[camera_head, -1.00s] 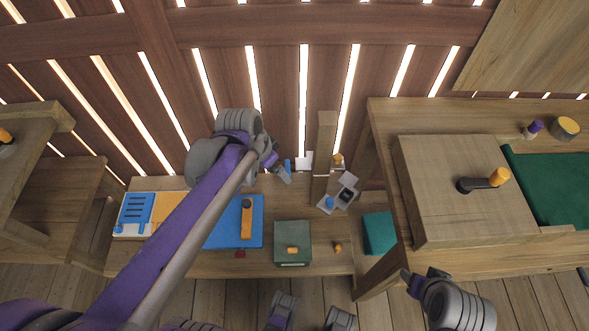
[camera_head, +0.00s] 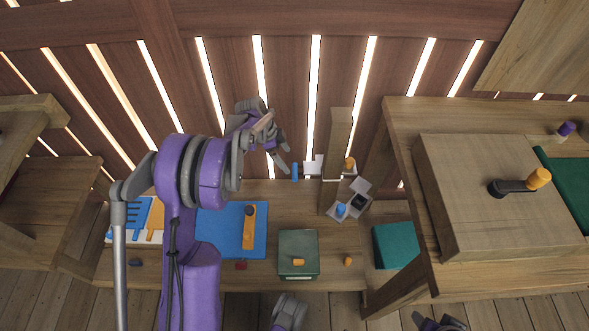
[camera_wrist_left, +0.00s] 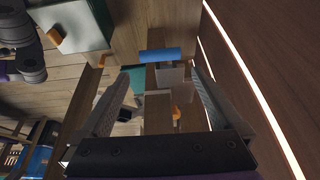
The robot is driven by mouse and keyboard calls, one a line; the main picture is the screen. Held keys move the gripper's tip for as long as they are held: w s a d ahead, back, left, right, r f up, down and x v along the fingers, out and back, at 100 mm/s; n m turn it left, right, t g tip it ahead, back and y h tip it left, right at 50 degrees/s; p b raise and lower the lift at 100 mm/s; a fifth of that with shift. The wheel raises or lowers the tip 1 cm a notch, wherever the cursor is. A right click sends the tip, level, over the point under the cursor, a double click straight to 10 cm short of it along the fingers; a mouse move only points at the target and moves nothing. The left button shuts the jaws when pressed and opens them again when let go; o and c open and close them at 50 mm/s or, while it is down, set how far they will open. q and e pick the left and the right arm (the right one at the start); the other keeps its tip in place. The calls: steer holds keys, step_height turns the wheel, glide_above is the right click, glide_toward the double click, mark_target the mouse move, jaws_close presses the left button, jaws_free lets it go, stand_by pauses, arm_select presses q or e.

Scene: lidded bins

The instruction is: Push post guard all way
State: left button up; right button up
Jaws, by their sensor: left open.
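An upright wooden post (camera_head: 339,140) stands at the back of the low bench. A pale bracket (camera_head: 314,165), which looks like the post guard, sits at its left side, with a blue cylinder (camera_head: 295,172) at its left end. In the left wrist view the bracket (camera_wrist_left: 172,75) and the blue cylinder (camera_wrist_left: 160,55) lie ahead between the fingers. My left gripper (camera_head: 279,162) is open, just left of the blue cylinder and apart from it; its open fingers also show in the wrist view (camera_wrist_left: 163,88).
An orange knob (camera_head: 350,164) is just right of the post. A grey hinged box (camera_head: 358,200) with a blue piece is below it. A green-lidded bin (camera_head: 299,242) and blue mat (camera_head: 220,230) lie on the bench (camera_head: 330,270). A higher table (camera_head: 400,120) stands right.

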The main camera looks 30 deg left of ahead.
mark_target(295, 170)
arm_select(q)
steer(key=b+x, duration=0.1)
steer(key=x, duration=0.6)
steer(key=shift+f, duration=0.15)
